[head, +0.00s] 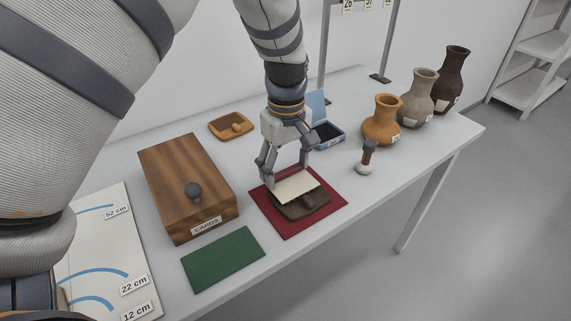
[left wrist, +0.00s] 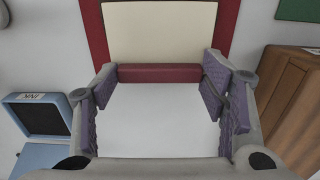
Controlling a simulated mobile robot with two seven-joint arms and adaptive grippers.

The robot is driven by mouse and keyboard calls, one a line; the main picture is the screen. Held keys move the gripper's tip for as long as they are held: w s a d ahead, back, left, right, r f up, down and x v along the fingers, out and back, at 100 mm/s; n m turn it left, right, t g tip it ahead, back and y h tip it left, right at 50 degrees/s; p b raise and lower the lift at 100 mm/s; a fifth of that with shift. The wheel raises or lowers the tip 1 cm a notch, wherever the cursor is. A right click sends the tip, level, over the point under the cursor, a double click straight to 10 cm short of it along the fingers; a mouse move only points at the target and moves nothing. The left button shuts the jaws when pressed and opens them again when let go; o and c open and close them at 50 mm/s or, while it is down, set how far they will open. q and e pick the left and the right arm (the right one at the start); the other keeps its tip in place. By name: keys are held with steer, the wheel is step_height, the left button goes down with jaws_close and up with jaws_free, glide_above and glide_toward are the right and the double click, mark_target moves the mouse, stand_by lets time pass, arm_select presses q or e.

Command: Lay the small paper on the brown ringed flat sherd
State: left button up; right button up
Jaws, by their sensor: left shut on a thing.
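My left gripper (head: 287,174) points down over the dark red mat (head: 325,214). The brown flat sherd (head: 318,207) lies on the mat. The paper is over the sherd's far part, and the near part shows bare; I cannot tell whether they touch. The sherd is hidden there. My right gripper is not in view.
A wooden box (head: 185,175) with a dark knob stands left of the mat, and a green mat (head: 223,259) lies in front of it. An open blue box (head: 327,133), a small stamp-like tool (head: 367,158) and three vases (head: 381,122) stand to the right. An orange tray (head: 231,124) lies behind.

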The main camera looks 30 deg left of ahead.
mark_target(286, 171)
arm_select(q)
steer(key=shift+f, duration=0.3)
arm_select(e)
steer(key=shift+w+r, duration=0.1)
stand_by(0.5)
arm_select(q)
steer(key=shift+f, duration=0.1)
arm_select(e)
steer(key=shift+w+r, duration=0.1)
arm_select(q)
steer(key=o, duration=1.3)
steer(key=shift+r+p, duration=1.1)
steer(key=shift+r, duration=2.45)
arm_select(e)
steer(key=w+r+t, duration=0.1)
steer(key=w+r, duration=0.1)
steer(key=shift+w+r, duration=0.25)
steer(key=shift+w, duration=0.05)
arm_select(q)
steer(key=shift+f, duration=0.15)
